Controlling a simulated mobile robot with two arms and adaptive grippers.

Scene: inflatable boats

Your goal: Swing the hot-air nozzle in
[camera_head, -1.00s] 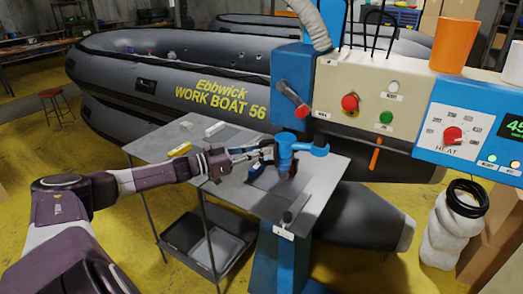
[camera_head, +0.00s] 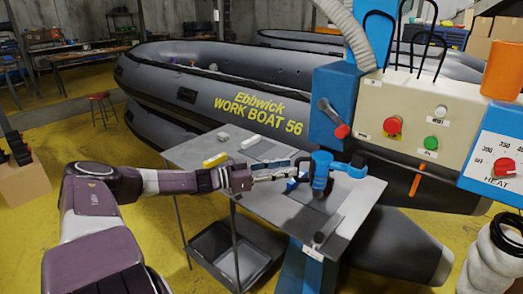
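The blue nozzle unit (camera_head: 320,176) stands upright over the grey worktable (camera_head: 352,212), with a blue arm reaching right towards the machine. Its lower end is dark and hard to make out. My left gripper (camera_head: 292,173) is just left of this unit, with its fingertips close to or touching its left side. The fingers overlap dark and blue parts there, so I cannot tell whether they are open or closed on anything. My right gripper is not in view.
The control panel (camera_head: 412,95) has a red knob and a green button. A red-tipped lever (camera_head: 334,118) is on the blue column. A yellow-and-white block (camera_head: 215,160) and white blocks lie on the table. A grey boat (camera_head: 210,90) stands behind; a dark bin (camera_head: 235,258) sits below.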

